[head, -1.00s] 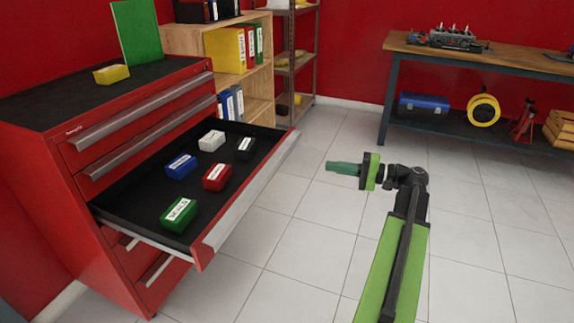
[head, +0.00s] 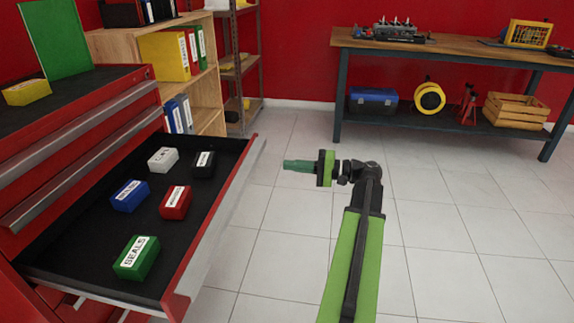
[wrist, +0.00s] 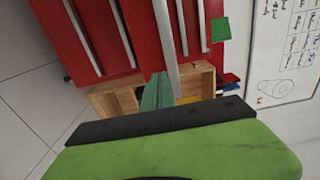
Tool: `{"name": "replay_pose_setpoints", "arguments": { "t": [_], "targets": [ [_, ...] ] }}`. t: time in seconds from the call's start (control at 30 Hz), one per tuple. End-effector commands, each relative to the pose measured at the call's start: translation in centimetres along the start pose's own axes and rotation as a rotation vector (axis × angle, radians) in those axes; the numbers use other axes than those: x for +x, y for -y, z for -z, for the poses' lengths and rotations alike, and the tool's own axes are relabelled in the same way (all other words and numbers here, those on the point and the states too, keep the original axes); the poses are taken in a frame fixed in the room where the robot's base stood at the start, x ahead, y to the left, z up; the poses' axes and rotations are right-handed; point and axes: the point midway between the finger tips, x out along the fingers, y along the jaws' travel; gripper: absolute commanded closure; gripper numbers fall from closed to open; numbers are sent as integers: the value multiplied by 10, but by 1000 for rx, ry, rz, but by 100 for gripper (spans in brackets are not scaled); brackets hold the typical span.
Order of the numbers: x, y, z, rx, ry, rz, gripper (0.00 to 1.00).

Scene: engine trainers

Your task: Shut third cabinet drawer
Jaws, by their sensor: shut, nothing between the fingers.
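The red tool cabinet (head: 75,130) stands at the left in the head view. Its third drawer (head: 215,225) is pulled far out, with a grey handle strip along its red front. Inside lie small labelled boxes: a green one (head: 136,257), a red one (head: 175,202), a blue one (head: 130,195), a white one (head: 163,159) and a black one (head: 203,164). My gripper (head: 287,166) is shut and empty, pointing left, to the right of the drawer front and apart from it. In the wrist view my gripper's green fingers (wrist: 157,90) show in front of the red cabinet (wrist: 90,35).
A wooden shelf (head: 120,45) with binders stands behind the cabinet. A workbench (head: 450,52) stands along the back wall, with a blue toolbox (head: 372,101), a yellow reel (head: 429,98) and a wooden crate (head: 516,112) beneath. The tiled floor (head: 440,240) at the right is clear.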

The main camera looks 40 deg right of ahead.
Motion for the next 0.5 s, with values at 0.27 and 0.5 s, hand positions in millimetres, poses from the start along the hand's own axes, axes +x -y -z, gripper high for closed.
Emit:
{"name": "replay_pose_setpoints", "arguments": {
  "t": [0.27, 0.5],
  "targets": [
    [67, 0, -3, 0, 9, 0, 100],
    [104, 0, -3, 0, 9, 0, 100]
  ]
}}
